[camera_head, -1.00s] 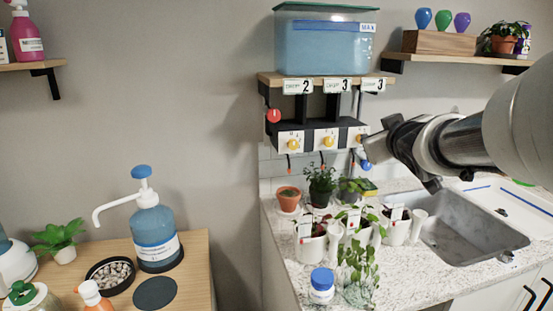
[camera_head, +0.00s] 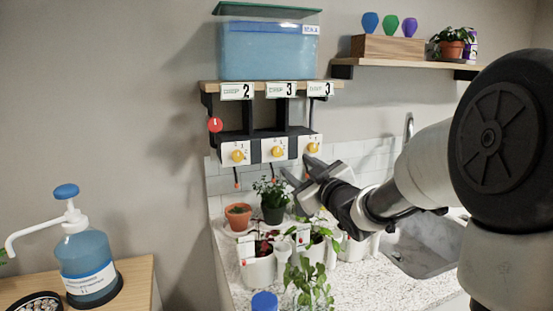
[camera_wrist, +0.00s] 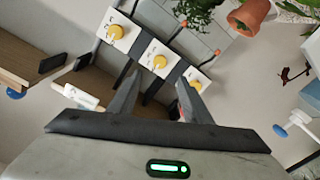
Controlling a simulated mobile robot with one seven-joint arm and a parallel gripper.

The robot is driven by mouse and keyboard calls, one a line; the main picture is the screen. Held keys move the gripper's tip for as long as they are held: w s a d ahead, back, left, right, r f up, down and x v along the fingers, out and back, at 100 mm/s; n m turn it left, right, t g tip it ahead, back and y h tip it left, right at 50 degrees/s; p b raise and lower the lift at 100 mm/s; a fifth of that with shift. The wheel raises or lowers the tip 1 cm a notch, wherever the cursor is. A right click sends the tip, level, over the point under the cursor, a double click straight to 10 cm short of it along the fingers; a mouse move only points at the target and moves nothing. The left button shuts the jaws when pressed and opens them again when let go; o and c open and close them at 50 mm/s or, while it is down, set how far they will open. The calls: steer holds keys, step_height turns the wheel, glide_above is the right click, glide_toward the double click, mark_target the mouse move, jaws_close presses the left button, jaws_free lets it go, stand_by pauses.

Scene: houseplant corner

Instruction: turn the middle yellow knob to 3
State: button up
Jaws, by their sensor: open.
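The middle yellow knob (camera_head: 277,152) sits on a white plate in a row of three on a dark panel under the shelf. A left knob (camera_head: 238,156) and a right knob (camera_head: 313,148) flank it. In the wrist view the middle knob (camera_wrist: 160,62) lies just beyond and between my fingertips. Above the row hang cards reading 2 (camera_head: 237,91), 3 (camera_head: 281,89) and 3 (camera_head: 320,89). My gripper (camera_head: 297,168) is open and empty, below and in front of the right knob, apart from the panel. The knobs' dial marks are too small to read.
A blue water tank (camera_head: 267,50) stands on the shelf above. A red round tag (camera_head: 215,125) is at the panel's left. Thin tubes hang below the knobs. A terracotta pot (camera_head: 238,216) and several plants stand on the counter below my gripper.

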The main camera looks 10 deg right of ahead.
mark_target(279, 153)
steer(key=b+x, duration=0.1)
steer(key=x, duration=1.1)
steer(key=shift+c, duration=0.3)
steer(key=c, duration=1)
